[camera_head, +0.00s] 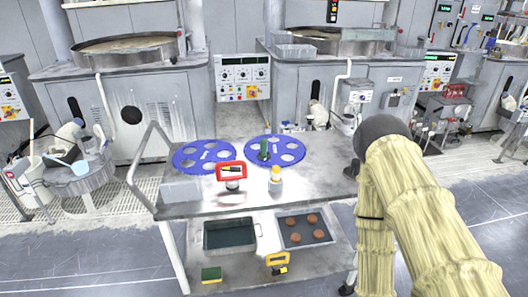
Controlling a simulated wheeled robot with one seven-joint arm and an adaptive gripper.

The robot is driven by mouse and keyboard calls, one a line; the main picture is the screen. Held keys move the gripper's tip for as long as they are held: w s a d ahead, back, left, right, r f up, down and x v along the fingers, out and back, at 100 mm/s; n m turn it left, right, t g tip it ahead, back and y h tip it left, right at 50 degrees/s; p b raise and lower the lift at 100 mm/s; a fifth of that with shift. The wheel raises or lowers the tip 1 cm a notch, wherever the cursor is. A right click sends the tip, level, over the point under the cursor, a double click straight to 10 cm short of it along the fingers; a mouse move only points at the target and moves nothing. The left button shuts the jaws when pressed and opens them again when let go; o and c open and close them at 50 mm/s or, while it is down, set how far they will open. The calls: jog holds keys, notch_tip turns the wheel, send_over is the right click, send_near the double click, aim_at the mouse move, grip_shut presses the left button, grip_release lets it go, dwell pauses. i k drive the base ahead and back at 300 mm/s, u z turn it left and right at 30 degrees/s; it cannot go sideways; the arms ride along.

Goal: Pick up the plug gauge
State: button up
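No object is clearly recognisable as the plug gauge at this size. A small dark green upright piece (264,150) stands on the right blue disc (290,145) on the steel cart top and may be it. A red-framed piece with a dark part (231,171) stands near the middle of the cart top, and I cannot tell what it is. My arm, in a beige sleeve, fills the right side of the picture. My gripper is not in view, so its state and any hold are hidden.
A yellow-capped bottle (276,180) stands near the front edge of the cart (320,180). A second blue disc (190,165) lies at left. The lower shelf holds a dark tray (229,248) and a tray with brown discs (307,243). Polishing machines stand behind.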

aim_at(264, 156)
jog(key=u, duration=1.25)
jog(key=i, duration=0.55)
jog(key=z, duration=0.65)
